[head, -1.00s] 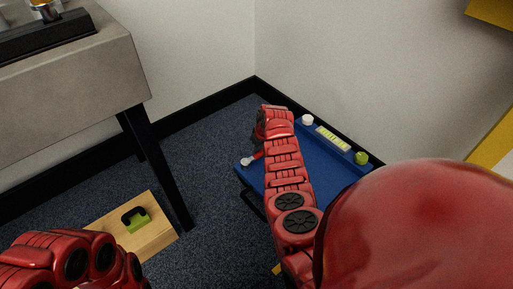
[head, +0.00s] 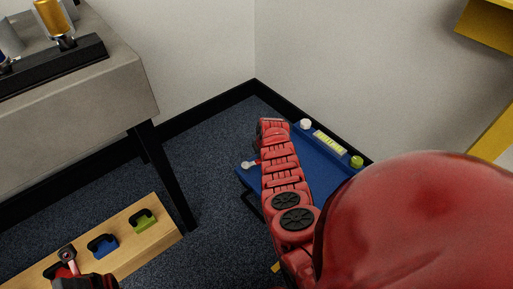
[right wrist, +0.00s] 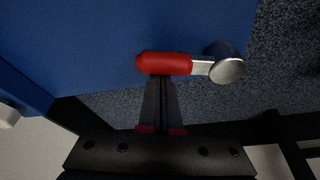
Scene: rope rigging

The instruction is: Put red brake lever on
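The red brake lever (right wrist: 163,63) has a red grip, a short pale shank and a round silver pivot (right wrist: 228,66). It lies on the blue panel (right wrist: 100,40), grip pointing left in the right wrist view. In the head view, its silver end (head: 248,165) shows left of my right arm. My right gripper (right wrist: 160,84) has its dark fingers together, tips right at the near side of the red grip. The grip lies across the tips, not visibly between them. In the head view my arm hides these fingers.
The blue panel also carries a white knob (head: 305,123), a yellow level strip (head: 329,143) and a green knob (head: 357,162). A wooden board (head: 150,247) holds blue (head: 103,246) and green (head: 143,221) hooked items. A grey table (head: 110,80) stands left; walls close the corner.

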